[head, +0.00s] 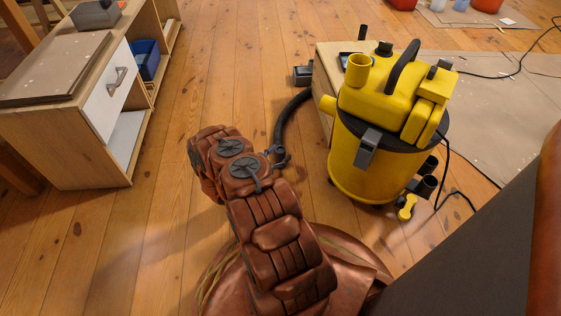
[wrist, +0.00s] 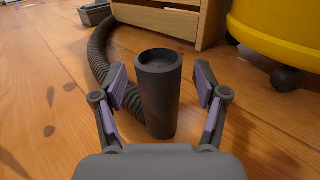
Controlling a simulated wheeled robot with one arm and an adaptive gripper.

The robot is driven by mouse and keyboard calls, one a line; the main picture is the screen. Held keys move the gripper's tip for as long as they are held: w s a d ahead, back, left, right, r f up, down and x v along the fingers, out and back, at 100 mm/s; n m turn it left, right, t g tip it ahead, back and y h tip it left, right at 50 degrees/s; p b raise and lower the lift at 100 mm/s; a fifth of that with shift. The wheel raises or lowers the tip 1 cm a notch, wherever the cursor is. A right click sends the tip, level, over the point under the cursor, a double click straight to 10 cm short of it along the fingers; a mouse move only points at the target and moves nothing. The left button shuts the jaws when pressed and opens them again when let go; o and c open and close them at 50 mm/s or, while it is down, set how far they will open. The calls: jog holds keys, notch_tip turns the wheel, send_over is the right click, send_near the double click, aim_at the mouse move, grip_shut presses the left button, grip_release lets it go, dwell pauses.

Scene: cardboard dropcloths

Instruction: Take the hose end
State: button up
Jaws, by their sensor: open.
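The hose end (wrist: 159,95) is a dark grey open-topped tube, upright in the wrist view. My gripper (wrist: 161,84) is open, with one finger on each side of the tube. Small gaps show between the finger pads and the tube. The ribbed black hose (wrist: 100,52) runs behind and left of the tube. In the head view the hose (head: 290,112) curves down beside the yellow vacuum (head: 365,172), and my arm hides the hose end there.
A low wooden box (head: 324,62) stands behind the vacuum. A dark floor nozzle (head: 303,75) lies left of it. A wooden cabinet (head: 70,130) with a white drawer stands at the left. A grey panel (head: 480,255) fills the lower right.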

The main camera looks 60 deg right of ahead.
jog(key=shift+d, duration=0.25)
jog(key=shift+c, duration=0.3)
jog(key=c, duration=1.2)
